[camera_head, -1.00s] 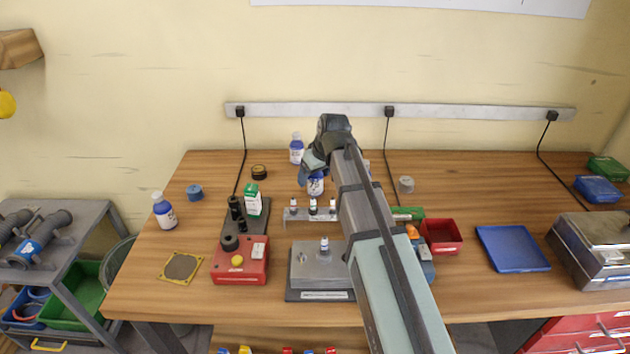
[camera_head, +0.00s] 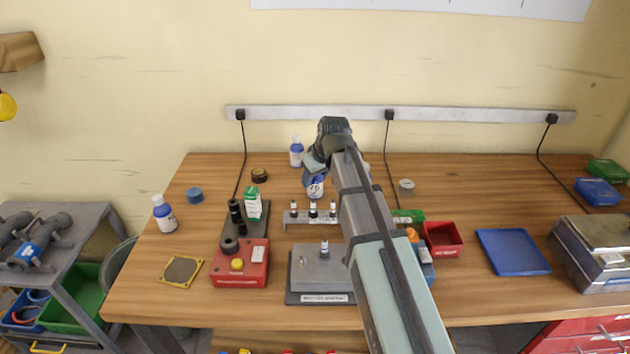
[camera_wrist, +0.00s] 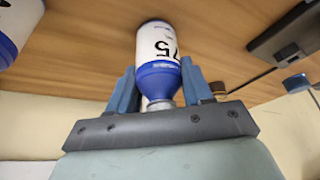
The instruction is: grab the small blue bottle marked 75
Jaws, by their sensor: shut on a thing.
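The blue-and-white bottle marked 75 (camera_head: 316,189) is at the middle of the bench, behind the small rack. In the wrist view the bottle (camera_wrist: 161,42) shows its 75 label, blue shoulder and pale cap, between the blue fingers. My gripper (camera_head: 317,176) is shut on it, with a finger on each side; it also shows in the wrist view (camera_wrist: 159,80). I cannot tell whether the bottle's base touches the bench. My arm hides part of the area to the right.
A similar bottle (camera_head: 296,152) stands close behind, another (camera_head: 164,214) at the left. A rack with several small vials (camera_head: 313,211) stands in front. A green-and-white box (camera_head: 253,204), red control box (camera_head: 240,265) and grey block (camera_head: 319,270) are nearby. A blue tray (camera_head: 513,250) lies at right.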

